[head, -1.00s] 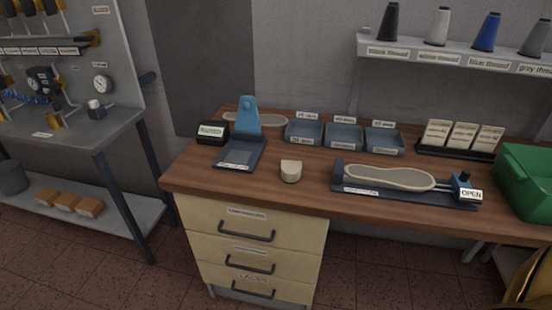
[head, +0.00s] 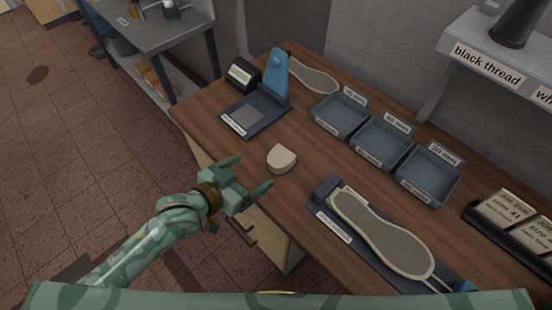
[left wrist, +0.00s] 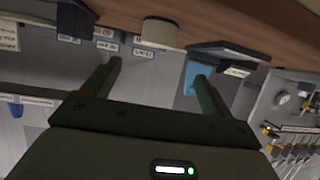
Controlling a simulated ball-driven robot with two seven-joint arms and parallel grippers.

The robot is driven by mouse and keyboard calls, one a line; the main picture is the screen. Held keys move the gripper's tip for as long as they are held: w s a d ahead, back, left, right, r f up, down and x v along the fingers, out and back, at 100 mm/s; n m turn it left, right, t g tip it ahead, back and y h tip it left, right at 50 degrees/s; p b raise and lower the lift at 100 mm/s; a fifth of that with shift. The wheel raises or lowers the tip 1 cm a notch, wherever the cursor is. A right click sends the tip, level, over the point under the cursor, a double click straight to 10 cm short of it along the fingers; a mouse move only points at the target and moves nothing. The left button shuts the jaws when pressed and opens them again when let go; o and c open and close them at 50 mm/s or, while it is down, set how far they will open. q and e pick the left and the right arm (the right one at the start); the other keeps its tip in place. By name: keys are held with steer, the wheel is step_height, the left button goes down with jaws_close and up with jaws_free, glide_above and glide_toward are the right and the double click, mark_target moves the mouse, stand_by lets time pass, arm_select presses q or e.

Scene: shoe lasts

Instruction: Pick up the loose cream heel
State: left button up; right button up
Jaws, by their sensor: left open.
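The loose cream heel (head: 282,158) lies on the wooden bench top near its front edge. It is a small D-shaped block. In the left wrist view the heel (left wrist: 160,32) shows at the top, beyond the fingertips and between their lines. My left gripper (head: 253,173) is open and empty, just in front of the bench edge and short of the heel. Its two fingers also show apart in the left wrist view (left wrist: 158,70). My right gripper is not in view.
A blue press-like device (head: 262,105) stands behind the heel. Blue-grey trays (head: 383,145) sit at the back. A clamp holds a sole (head: 385,235) at the right. Another sole (head: 313,75) lies at the back. Bare wood surrounds the heel.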

mark_target(279, 158)
arm_select(q)
steer(key=b+x, duration=0.1)
steer(key=x, duration=0.4)
steer(key=shift+w+d+f, duration=0.1)
steer(key=shift+w+f, duration=0.2)
steer(key=shift+w+d+f+b, duration=0.15)
steer(key=shift+w+d+b, duration=0.15)
steer(key=shift+w+d, duration=0.15)
steer(key=b+x, duration=0.2)
steer(key=x, duration=0.3)
steer(key=shift+s+d, duration=0.2)
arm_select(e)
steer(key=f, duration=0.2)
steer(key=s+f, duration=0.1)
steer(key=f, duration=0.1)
arm_select(q)
steer(key=c, duration=1.1)
